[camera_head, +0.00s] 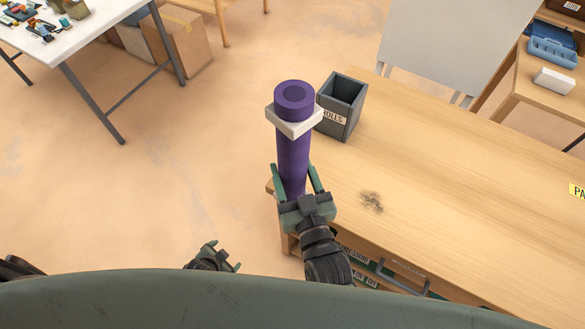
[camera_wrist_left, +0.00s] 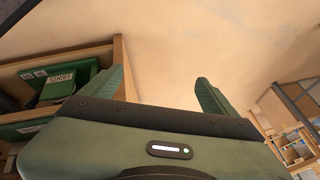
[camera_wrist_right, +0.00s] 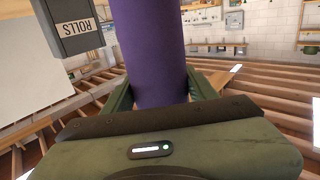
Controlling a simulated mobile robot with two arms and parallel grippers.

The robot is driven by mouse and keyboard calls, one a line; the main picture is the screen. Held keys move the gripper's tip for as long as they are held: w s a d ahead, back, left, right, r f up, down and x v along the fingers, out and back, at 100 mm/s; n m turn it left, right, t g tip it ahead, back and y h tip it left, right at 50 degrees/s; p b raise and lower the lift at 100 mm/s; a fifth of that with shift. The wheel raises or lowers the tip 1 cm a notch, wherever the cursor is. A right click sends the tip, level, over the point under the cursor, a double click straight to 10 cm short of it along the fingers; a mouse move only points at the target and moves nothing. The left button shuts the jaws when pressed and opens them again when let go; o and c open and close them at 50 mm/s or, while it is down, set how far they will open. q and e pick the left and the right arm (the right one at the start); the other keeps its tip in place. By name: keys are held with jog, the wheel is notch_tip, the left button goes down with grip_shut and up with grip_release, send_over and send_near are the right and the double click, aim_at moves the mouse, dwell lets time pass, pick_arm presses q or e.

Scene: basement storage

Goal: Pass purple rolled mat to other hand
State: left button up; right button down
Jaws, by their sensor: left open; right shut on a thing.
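The purple rolled mat (camera_head: 293,150) stands roughly upright in the head view, with a pale square collar (camera_head: 294,121) around it near its top. My right gripper (camera_head: 297,180) is shut on the mat's lower part, at the left end of the wooden bench. In the right wrist view the mat (camera_wrist_right: 149,45) rises between the fingers (camera_wrist_right: 160,92). My left gripper (camera_head: 226,262) is open and empty, low and to the left of the mat. In the left wrist view its fingers (camera_wrist_left: 160,88) are apart with nothing between them. The mat's lower end is hidden.
The wooden bench (camera_head: 450,180) fills the right side, with a dark grey bin (camera_head: 340,118) labelled ROLLS at its left back corner. A drawer handle (camera_head: 403,280) shows at its front. A white table (camera_head: 75,40) with small items stands back left. The floor at left is clear.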

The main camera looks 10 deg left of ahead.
pick_arm(q)
jog(key=s+d+f+n+g, duration=0.1)
jog(key=s+f+n+g, duration=0.1)
jog(key=s, duration=1)
jog(key=s+d+f+n+g, duration=0.2)
jog(key=s+f, duration=0.3)
jog(key=s, duration=0.7)
jog(key=shift+s+d+f+n+g, duration=0.15)
jog(key=shift+n+g, duration=0.15)
jog(key=shift+n, duration=0.1)
